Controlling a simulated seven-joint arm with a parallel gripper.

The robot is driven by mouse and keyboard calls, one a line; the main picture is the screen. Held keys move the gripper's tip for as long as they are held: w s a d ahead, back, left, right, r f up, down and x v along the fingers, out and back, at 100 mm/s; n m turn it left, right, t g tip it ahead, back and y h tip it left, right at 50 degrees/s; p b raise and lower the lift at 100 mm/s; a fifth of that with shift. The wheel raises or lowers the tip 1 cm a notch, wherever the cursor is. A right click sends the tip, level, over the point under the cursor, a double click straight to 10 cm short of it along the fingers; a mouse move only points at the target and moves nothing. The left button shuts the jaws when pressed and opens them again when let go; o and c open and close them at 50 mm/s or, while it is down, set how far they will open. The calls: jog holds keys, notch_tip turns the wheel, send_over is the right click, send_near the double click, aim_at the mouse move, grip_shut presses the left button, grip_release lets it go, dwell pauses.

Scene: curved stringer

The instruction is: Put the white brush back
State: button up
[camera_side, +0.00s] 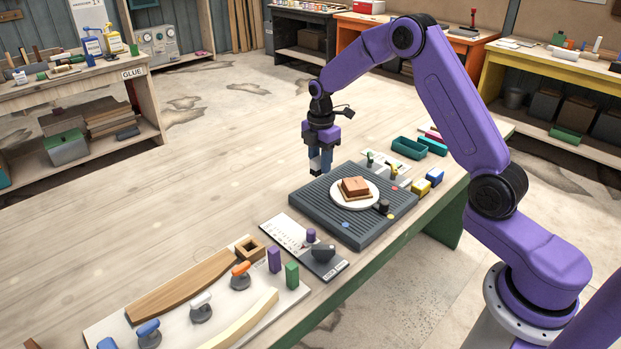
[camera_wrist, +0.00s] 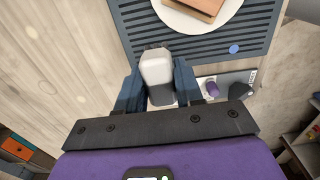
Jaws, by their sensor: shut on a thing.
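My gripper (camera_side: 319,162) is shut on the white brush and holds it above the table by the back left corner of the dark grooved board. In the side view the fingers hide most of the brush, and only a small pale part (camera_side: 315,165) shows. I cannot tell whether it touches anything below.
The grooved board (camera_side: 310,203) carries a white plate (camera_side: 342,203) with stacked brown blocks (camera_side: 355,187). A card (camera_side: 285,233) with a purple peg (camera_side: 311,235) and a dark knob lies in front. Teal trays (camera_side: 408,148) stand behind. The table's left side (camera_side: 150,215) is clear.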

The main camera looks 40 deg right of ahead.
send_over(310, 189)
notch_tip(310, 189, down, 5)
jog(key=shift+f, duration=1.5)
jog(key=shift+f, duration=0.1)
jog(key=o, duration=1.1)
notch_tip(310, 189, up, 12)
jog(key=shift+r, duration=0.15)
